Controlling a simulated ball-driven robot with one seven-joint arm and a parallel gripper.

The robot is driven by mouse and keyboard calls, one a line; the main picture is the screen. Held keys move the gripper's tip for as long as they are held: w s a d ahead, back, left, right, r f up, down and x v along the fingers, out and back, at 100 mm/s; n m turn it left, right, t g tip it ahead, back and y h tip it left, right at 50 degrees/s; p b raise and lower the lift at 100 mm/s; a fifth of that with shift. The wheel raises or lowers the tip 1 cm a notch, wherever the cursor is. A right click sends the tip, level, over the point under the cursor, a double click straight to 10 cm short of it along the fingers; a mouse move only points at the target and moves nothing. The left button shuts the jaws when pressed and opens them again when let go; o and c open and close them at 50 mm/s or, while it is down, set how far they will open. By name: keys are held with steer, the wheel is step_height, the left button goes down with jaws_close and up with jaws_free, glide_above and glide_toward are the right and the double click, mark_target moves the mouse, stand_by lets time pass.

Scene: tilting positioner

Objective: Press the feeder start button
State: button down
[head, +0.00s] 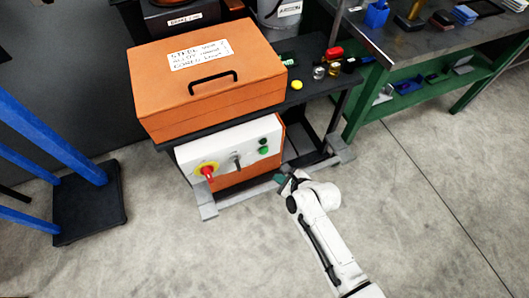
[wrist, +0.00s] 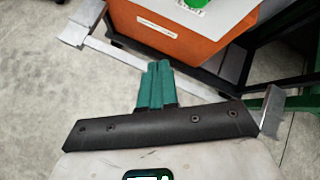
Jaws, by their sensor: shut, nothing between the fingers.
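The control panel (head: 222,158) is a white plate on the front of an orange cabinet. At its right end are a green button (head: 263,151) and a darker green round part (head: 263,141) just above it. In the wrist view a bright green button (wrist: 196,3) is cut off by the top edge, with a partly visible label beside it. I cannot read which button is the feeder start. My gripper (head: 281,178) is in front of and below the panel's right end, apart from it. Its green fingers (wrist: 157,66) are together and empty.
A red knob on a yellow ring (head: 207,172) and a black lever switch (head: 237,162) share the panel. Grey frame feet (head: 341,148) and a low rail lie near my gripper. An orange lidded box (head: 208,78) sits above. A green workbench (head: 440,95) stands right; floor is clear in front.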

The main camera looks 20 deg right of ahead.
mark_target(264, 151)
steer(key=w+b, duration=0.3)
steer(key=w, duration=0.4)
steer(key=shift+w, duration=0.3)
steer(key=shift+w, duration=0.15)
stand_by(1.7)
steer(key=shift+w, duration=0.3)
steer(key=shift+w, duration=0.45)
stand_by(0.9)
steer(key=shift+s, duration=0.1)
steer(key=shift+s+p, duration=0.5)
steer(key=shift+s, duration=0.3)
